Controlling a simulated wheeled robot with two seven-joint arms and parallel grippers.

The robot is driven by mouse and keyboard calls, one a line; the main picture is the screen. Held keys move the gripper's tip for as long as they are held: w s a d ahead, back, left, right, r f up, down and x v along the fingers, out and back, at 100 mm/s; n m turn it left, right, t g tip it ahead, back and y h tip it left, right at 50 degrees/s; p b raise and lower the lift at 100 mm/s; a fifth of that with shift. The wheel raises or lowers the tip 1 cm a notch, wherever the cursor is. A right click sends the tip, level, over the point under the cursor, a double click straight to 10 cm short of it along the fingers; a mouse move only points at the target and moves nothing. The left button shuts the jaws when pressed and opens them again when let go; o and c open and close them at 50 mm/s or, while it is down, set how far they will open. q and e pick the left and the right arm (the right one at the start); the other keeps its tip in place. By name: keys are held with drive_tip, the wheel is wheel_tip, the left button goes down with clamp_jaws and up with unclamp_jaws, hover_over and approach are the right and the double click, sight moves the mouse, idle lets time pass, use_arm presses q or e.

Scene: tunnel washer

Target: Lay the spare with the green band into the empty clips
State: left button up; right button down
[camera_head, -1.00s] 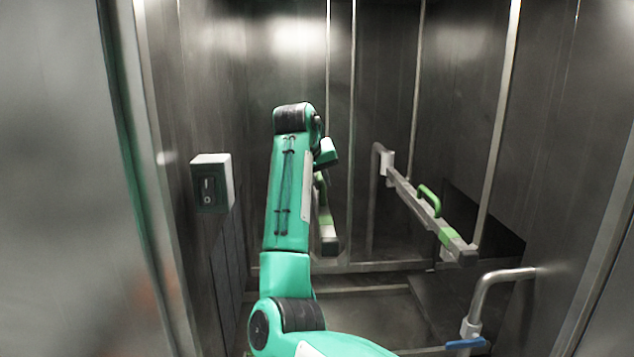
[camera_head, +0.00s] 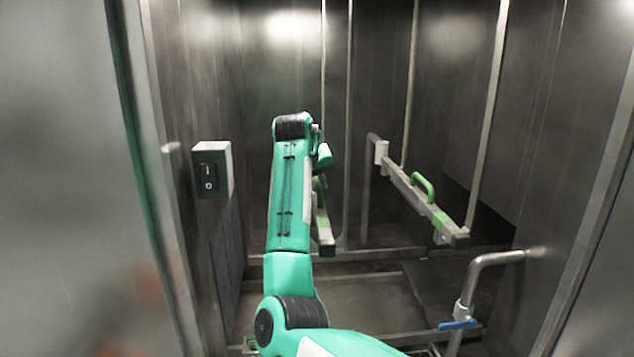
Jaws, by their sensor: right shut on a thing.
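My right arm comes up from the bottom middle, and its wrist hides most of my right gripper (camera_head: 321,178). It is shut on the green handle of a grey bar with a green band (camera_head: 323,217), held upright-looking behind my forearm; the arm hides the bar's left side. A second grey bar (camera_head: 410,190), with a green handle and green band, slants at the right, by a white bracket (camera_head: 381,152) on a pipe. A white clip-like piece (camera_head: 438,237) shows under its near end. I cannot tell which clips are empty. My left gripper is not in view.
A bent pipe (camera_head: 490,261) with a white collar and blue lever (camera_head: 458,324) juts from the right wall. A switch box (camera_head: 211,170) sits on the left wall. Thin upright rods stand at the back. Steel walls enclose the space closely.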

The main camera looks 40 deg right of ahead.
idle(0.4)
drive_tip(key=c, duration=1.3)
unclamp_jaws()
drive_tip(key=shift+f, duration=0.15)
drive_tip(key=shift+b+v, duration=3)
drive_tip(key=shift+v, duration=4)
